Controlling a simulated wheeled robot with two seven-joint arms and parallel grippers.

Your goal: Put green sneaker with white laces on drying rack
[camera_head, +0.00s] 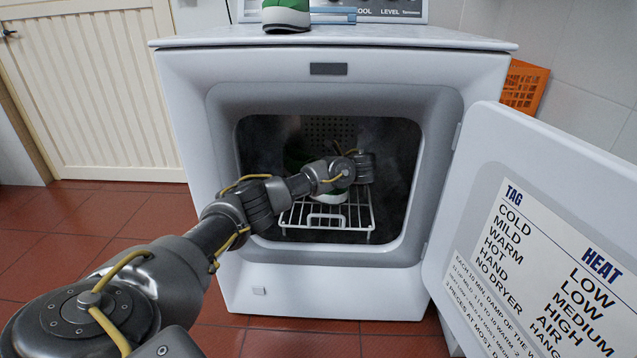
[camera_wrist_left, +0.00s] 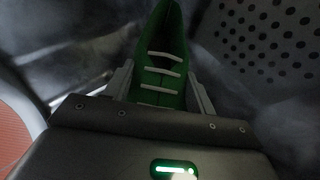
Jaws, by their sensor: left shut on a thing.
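My left arm reaches into the open dryer drum. My left gripper (camera_wrist_left: 160,92) is shut on a green sneaker with white laces (camera_wrist_left: 167,50), its fingers on either side of the shoe. The white wire drying rack (camera_head: 357,217) stands inside the drum at the opening. I cannot tell whether the sneaker touches the rack. Another green and white shoe (camera_head: 287,17) sits on top of the dryer. My right gripper is not in view.
The white dryer (camera_head: 190,130) has its door (camera_head: 560,190) swung open to the right, with a printed label. The round-cornered opening rim surrounds my forearm. An orange basket (camera_head: 524,87) is at the back right. The tiled floor at left is clear.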

